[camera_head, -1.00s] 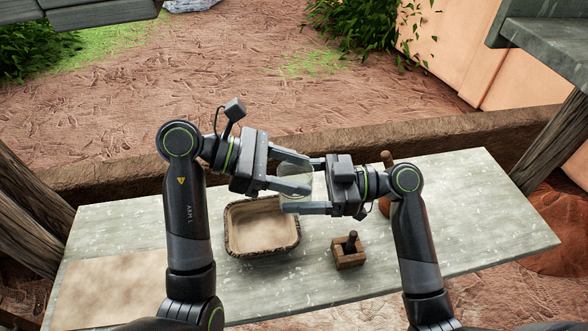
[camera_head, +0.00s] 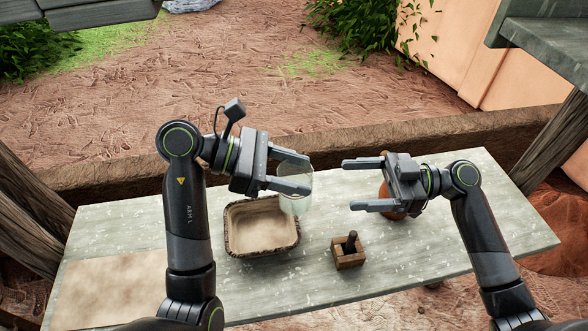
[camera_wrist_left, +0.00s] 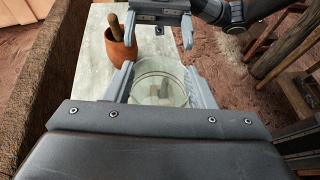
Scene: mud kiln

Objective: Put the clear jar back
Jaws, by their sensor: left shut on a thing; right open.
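The clear jar (camera_head: 297,190) is see-through and pale. My left gripper (camera_head: 308,174) is shut on it and holds it above the table, just right of the basket. In the left wrist view the clear jar (camera_wrist_left: 158,82) sits between the two fingers of the left gripper (camera_wrist_left: 160,85). My right gripper (camera_head: 350,185) is open and empty, to the right of the jar and apart from it. Part of the jar is hidden behind the left gripper's near finger.
A dark-rimmed rectangular basket (camera_head: 297,246) stands on the pale table (camera_head: 300,290). A small wooden block (camera_head: 348,258) with a dark peg is right of it. A clay pot (camera_wrist_left: 121,50) with a wooden stick stands behind my right gripper. The table's front middle is clear.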

